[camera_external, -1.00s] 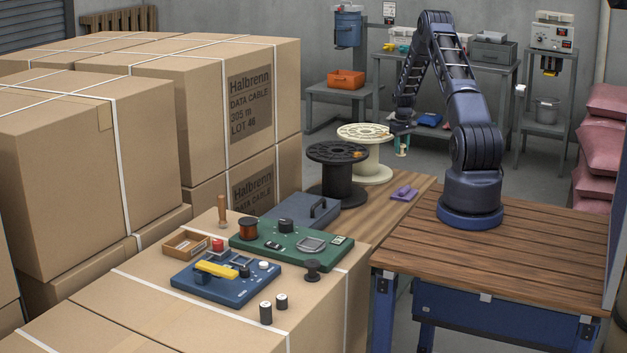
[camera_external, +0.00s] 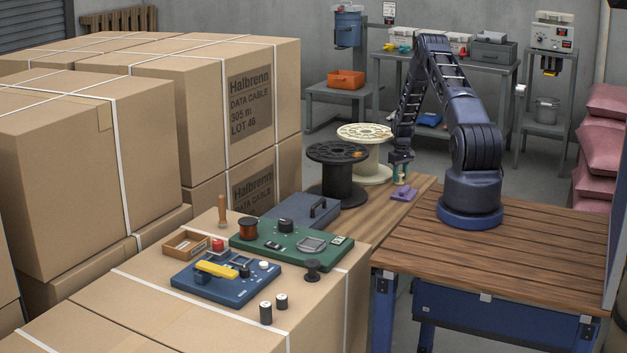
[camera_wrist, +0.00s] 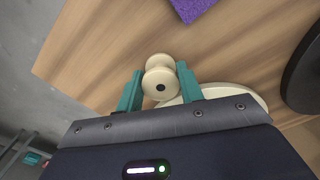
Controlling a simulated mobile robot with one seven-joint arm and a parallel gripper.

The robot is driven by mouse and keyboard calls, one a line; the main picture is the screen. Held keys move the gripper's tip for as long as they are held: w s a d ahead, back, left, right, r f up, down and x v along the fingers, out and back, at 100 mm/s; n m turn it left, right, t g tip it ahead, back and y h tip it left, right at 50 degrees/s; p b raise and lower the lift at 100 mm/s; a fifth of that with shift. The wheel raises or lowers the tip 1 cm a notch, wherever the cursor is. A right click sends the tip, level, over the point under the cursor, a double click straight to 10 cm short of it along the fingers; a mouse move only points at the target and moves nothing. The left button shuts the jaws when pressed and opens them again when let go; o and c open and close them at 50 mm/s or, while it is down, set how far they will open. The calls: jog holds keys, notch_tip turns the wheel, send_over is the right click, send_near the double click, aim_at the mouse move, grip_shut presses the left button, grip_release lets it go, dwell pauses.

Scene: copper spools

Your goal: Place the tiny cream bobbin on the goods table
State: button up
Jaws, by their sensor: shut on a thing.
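The tiny cream bobbin (camera_wrist: 160,76) sits between the two teal fingertips of my gripper (camera_wrist: 160,80) in the wrist view. My gripper is shut on it. In the external view my gripper (camera_external: 402,174) points down, low over the far right part of the wooden tabletop (camera_external: 372,212), just behind a purple item (camera_external: 404,194). The bobbin is too small and covered to make out clearly there. I cannot tell whether it touches the wood.
A large black spool (camera_external: 337,170) and a large cream spool (camera_external: 365,155) stand left of my gripper. A blue-grey case (camera_external: 303,215) and a green board (camera_external: 290,247) lie nearer the camera. Bare wood lies between the case and the purple item.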

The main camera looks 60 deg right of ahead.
aim_at(400, 173)
dwell(0.3)
jog(key=o, duration=1)
notch_tip(400, 173, up, 12)
jog(key=shift+r, duration=0.15)
